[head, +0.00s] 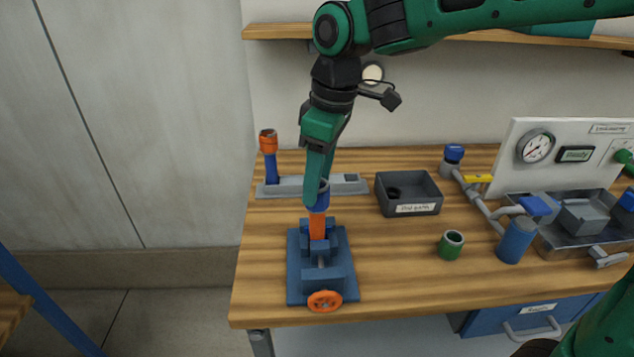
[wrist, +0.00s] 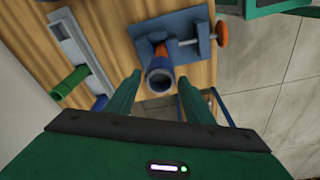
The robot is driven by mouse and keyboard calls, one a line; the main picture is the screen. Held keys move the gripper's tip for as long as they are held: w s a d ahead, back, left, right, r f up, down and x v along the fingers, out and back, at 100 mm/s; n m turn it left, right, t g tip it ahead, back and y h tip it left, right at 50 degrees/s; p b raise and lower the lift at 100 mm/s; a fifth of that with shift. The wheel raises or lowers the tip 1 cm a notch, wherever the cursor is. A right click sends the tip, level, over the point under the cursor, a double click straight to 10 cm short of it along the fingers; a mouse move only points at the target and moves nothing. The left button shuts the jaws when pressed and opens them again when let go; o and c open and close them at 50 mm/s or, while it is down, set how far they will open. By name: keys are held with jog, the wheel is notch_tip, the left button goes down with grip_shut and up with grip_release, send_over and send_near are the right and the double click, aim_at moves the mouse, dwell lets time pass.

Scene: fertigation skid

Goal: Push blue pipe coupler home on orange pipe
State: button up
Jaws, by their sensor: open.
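The blue pipe coupler (head: 319,201) sits on the upper end of the upright orange pipe (head: 317,228). In the wrist view, I look into the coupler's open round end (wrist: 160,79), with a bit of orange behind it. How far it sits on the pipe cannot be told. The pipe stands clamped in a blue vise (head: 343,272) with an orange handwheel. My gripper (head: 319,190) points down at the coupler. In the wrist view, my gripper (wrist: 159,76) is open, with one finger on each side of the coupler and visible gaps between.
A grey rack (head: 343,185) behind holds a blue post with an orange top (head: 268,141). A dark bin (head: 408,208), green cup (head: 450,246) and blue cylinder (head: 516,242) stand to the right. A gauge panel (head: 520,180) stands farther right. Bare wood lies between vise and cup.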

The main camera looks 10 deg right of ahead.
jog(key=shift+r, duration=1.2)
jog(key=o, duration=0.6)
jog(key=shift+r, duration=0.15)
jog(key=shift+r, duration=4.35)
